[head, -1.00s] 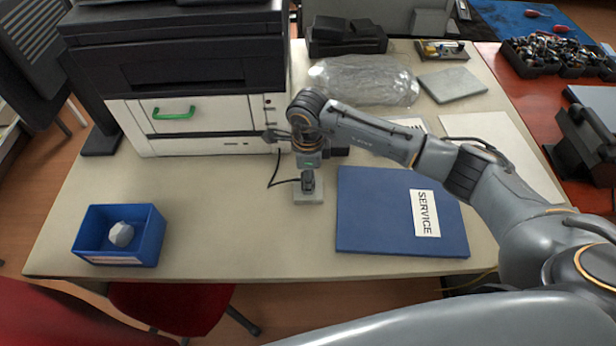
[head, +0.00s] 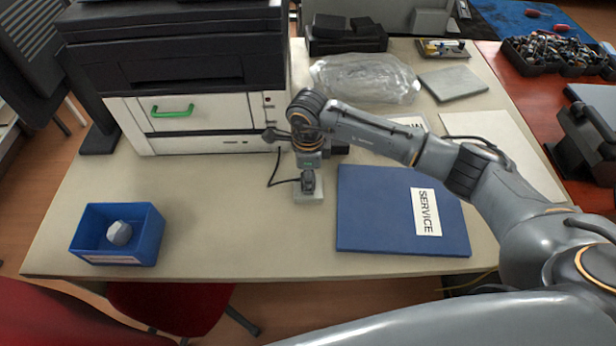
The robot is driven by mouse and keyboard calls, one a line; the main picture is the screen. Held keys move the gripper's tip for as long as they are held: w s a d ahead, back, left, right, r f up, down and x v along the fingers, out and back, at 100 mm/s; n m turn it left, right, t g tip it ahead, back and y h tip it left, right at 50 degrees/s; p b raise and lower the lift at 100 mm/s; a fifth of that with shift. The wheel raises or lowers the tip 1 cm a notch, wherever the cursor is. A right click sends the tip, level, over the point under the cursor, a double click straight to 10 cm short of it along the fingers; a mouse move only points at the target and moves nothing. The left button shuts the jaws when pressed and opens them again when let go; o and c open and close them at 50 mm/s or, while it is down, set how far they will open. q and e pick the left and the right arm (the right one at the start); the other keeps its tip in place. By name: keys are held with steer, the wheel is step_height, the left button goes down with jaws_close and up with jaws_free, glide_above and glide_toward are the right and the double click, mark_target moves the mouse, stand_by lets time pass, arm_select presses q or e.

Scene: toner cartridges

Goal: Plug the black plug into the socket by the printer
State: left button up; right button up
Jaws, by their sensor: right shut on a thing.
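The printer (head: 200,125) stands at the back left of the table. The pale socket block (head: 309,197) sits on the table in front of the printer's right corner. My right gripper (head: 308,174) points down over the socket and is shut on the black plug (head: 308,184). The plug is at the top of the socket block; I cannot tell whether it is seated in it. A black cable (head: 277,180) runs from the plug back toward the printer. My left gripper is not in view.
A blue SERVICE folder (head: 385,215) lies just right of the socket. A blue bin (head: 150,240) holding a pale faceted lump (head: 119,232) stands at the front left. A clear plastic bag (head: 365,78) lies behind my right arm. The table between bin and socket is clear.

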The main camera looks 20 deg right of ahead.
steer(key=shift+f, duration=0.15)
steer(key=o, duration=1.2)
steer(key=shift+c, duration=0.2)
